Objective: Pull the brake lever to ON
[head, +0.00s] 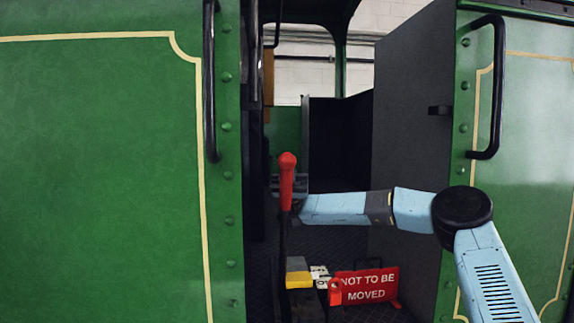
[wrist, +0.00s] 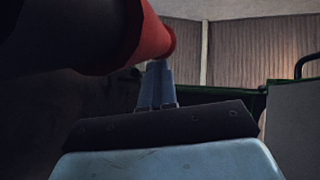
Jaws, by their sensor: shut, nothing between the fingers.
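The brake lever (head: 284,235) stands nearly upright in the cab doorway, with a red grip (head: 287,180) on a dark shaft. Its foot is by a yellow-fronted block (head: 298,279). My gripper (head: 275,185) reaches in from the right at the height of the red grip, and the grip partly covers it in the head view. In the wrist view the closed fingers (wrist: 157,75) point up towards the red grip (wrist: 155,35), which crosses close in front of their tips. I cannot tell whether they touch. Nothing is held.
Green cab panels (head: 110,160) with black handrails (head: 210,80) flank the narrow doorway. A dark grey door panel (head: 405,140) stands at the right, behind my arm. A red "NOT TO BE MOVED" sign (head: 365,287) stands on the floor right of the lever.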

